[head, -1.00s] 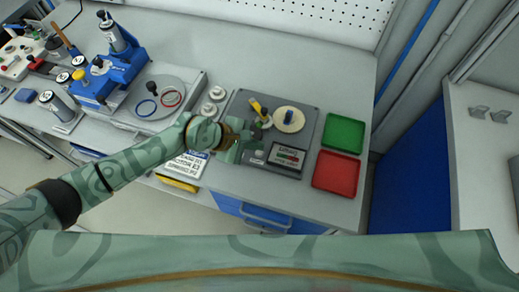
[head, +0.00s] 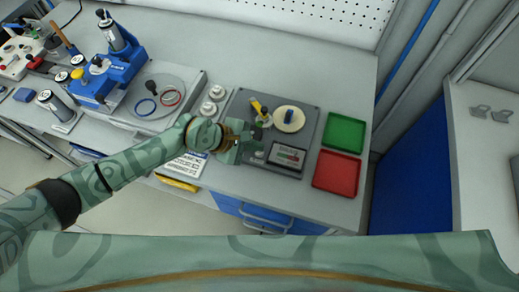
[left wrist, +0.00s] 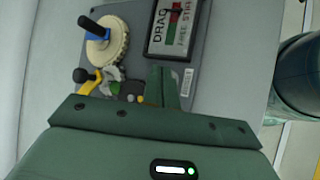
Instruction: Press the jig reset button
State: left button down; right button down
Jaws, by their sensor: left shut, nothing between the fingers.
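I cannot tell which part is the reset button, nor whether the fingertips touch anything.
A green tray (head: 346,132) and a red tray (head: 336,174) stand right of the jig. Left of it are small round pale parts (head: 213,100), a printed card (head: 187,165) and a blue press (head: 110,75). The bench behind the jig is clear.

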pick_arm(q)
jog(key=shift+f+b, duration=0.35)
jog(key=shift+f, duration=0.25)
dwell(0.7)
dwell(0.4)
jog(key=shift+r+p, duration=0.8)
jog(key=shift+r, duration=0.2)
notch_tip(320, 180, up, 5)
jog(key=p, duration=0.4)
dwell(0.5)
